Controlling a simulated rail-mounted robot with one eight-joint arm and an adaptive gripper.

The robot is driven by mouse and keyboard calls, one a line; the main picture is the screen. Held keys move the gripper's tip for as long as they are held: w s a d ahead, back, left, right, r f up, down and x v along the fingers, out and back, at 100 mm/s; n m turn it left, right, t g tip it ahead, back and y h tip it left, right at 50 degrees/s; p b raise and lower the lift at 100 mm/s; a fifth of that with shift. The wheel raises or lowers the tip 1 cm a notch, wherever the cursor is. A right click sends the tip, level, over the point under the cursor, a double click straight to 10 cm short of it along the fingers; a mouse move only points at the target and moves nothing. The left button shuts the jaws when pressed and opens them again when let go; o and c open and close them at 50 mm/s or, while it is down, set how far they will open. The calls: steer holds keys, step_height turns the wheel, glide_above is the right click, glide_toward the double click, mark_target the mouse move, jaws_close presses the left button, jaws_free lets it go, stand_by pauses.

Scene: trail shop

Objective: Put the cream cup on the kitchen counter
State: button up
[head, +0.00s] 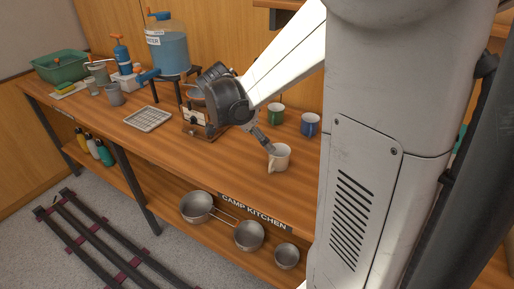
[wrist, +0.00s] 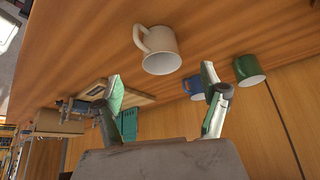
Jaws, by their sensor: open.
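The cream cup (head: 281,160) stands upright near the front edge of the wooden counter (head: 225,155), above the "CAMP KITCHEN" label. Its handle is on the left in the head view. In the wrist view the cream cup (wrist: 162,52) appears upside down, beyond the fingertips, with its handle at upper left. My gripper (wrist: 166,92) is open and empty, its two fingers spread with clear space between them. In the head view my gripper (head: 268,147) reaches down right beside the cup; I cannot tell there whether it touches.
A green cup (head: 276,114) and a blue cup (head: 310,125) stand behind the cream cup. A small stove (head: 196,125), a rack (head: 149,119) and a water jug (head: 167,48) are to the left. Pots (head: 197,207) sit on the lower shelf. Counter left of the cream cup is clear.

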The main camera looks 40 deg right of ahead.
steer(key=s+a+r+n+t+y, duration=0.3)
steer(key=s+a+n, duration=0.3)
steer(key=a+n, duration=0.4)
steer(key=s+a+r+n+t+y, duration=0.3)
steer(key=s+a+n+t, duration=0.2)
steer(key=a+n, duration=0.5)
steer(key=s+a, duration=0.1)
steer(key=a, duration=0.1)
steer(key=shift+s+a+r, duration=0.15)
steer(key=shift+a+r, duration=0.15)
